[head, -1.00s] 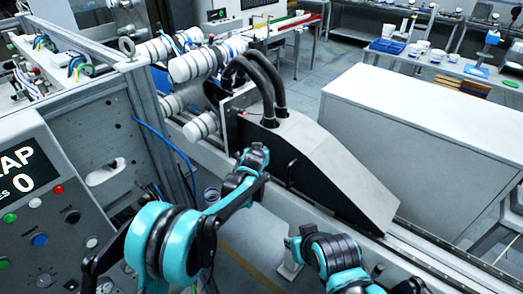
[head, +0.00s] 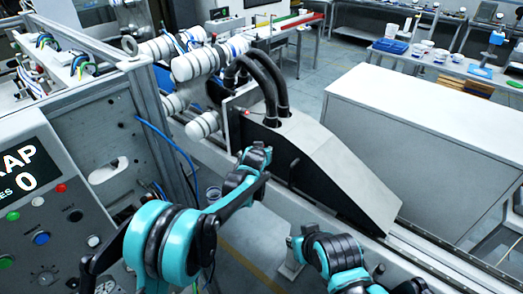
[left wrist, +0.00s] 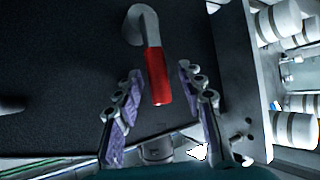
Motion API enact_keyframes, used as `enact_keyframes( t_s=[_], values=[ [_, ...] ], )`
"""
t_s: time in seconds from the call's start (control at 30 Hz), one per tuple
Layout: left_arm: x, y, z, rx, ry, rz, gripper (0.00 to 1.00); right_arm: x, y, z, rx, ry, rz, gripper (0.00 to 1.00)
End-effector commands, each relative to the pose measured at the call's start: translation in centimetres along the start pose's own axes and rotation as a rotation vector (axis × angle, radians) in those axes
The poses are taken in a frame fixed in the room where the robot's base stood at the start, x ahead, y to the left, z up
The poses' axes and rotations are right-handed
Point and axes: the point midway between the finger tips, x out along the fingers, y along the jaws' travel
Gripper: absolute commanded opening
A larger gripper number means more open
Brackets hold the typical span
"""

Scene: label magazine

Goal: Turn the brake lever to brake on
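The brake lever has a red grip (left wrist: 157,76) on a grey curved shank (left wrist: 143,25), seen in the left wrist view against a dark panel. My left gripper (left wrist: 160,70) is open, with one finger on each side of the red grip. There is a visible gap on both sides, and whether the grip lies fully at finger depth is hard to tell. In the head view my left wrist (head: 250,165) is beside the dark side of the grey sloped housing (head: 335,165) and hides its fingers.
A control panel (head: 40,190) with buttons and a display stands at left. White rollers (head: 195,65) and two black hoses (head: 265,80) are behind the housing. A rail (head: 430,260) runs to the lower right, and a large white box (head: 420,110) stands beyond.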

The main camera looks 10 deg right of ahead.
Motion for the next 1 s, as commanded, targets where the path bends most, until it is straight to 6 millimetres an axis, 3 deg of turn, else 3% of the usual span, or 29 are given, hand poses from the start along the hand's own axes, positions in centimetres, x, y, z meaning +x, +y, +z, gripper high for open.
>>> enact_keyframes(
  t_s=[0.5,0.7,1.0],
  values=[
    [-9.7,0.0,0.0,0.0,-0.001,0.0,0.39,0.0,0.0,0.0,0.0,0.0,0.0,0.21],
    [-11.2,0.0,0.1,-0.001,-0.001,0.0,0.39,0.0,0.0,0.0,0.0,0.0,0.0,0.21],
    [-11.3,-0.1,0.0,-0.001,-0.001,0.0,0.39,0.0,0.0,0.0,0.0,0.0,0.0,0.21]
  ],
)
